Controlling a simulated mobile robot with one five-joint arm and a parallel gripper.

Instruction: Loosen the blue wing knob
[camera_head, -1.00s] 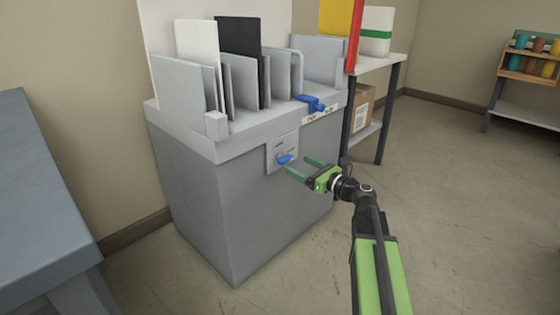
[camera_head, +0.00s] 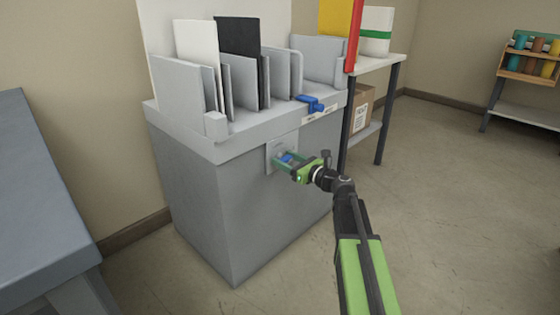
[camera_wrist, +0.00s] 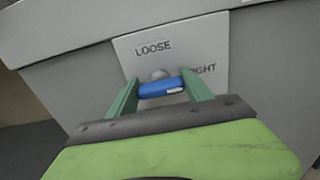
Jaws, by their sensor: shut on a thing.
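The blue wing knob (camera_head: 286,158) sits on a light plate (camera_head: 272,165) on the front of the grey cabinet. In the wrist view the knob (camera_wrist: 162,88) lies nearly level, tilted slightly up to the right, with a small white mark at its right end. The plate (camera_wrist: 150,60) reads "LOOSE" above the knob and a partly hidden word ending in "IGHT" at the right. My gripper (camera_wrist: 160,92), with green fingers, is shut on the knob, one finger at each end. It also shows in the head view (camera_head: 288,161).
The grey cabinet (camera_head: 225,225) carries upright panels and a second blue fitting (camera_head: 310,103) on its top right edge. A grey table (camera_head: 40,180) stands at the left. A shelf with a carton (camera_head: 360,110) stands behind at the right.

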